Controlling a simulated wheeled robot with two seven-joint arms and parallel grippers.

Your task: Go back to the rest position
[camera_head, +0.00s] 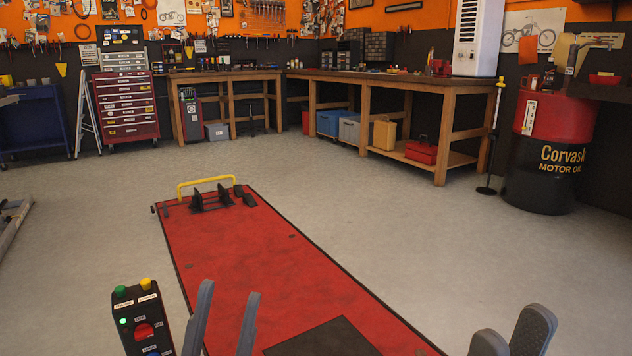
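My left gripper (223,318) shows at the bottom of the head view, left of the middle. Its two grey fingers stand apart with nothing between them. My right gripper (511,338) shows at the bottom right. Its two grey fingertips are apart, and no object shows between them. The lower parts of both grippers are cut off by the picture edge. The red motorcycle lift (262,262) lies in front of me. A black control box (143,318) with coloured buttons stands just left of my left gripper, and I see no contact.
The lift has a yellow bar (207,182) at its far end. Wooden workbenches (440,85) line the back. A red and black oil drum (548,150) stands at the right, a red tool chest (125,107) at the back left. The grey floor (400,205) right of the lift is clear.

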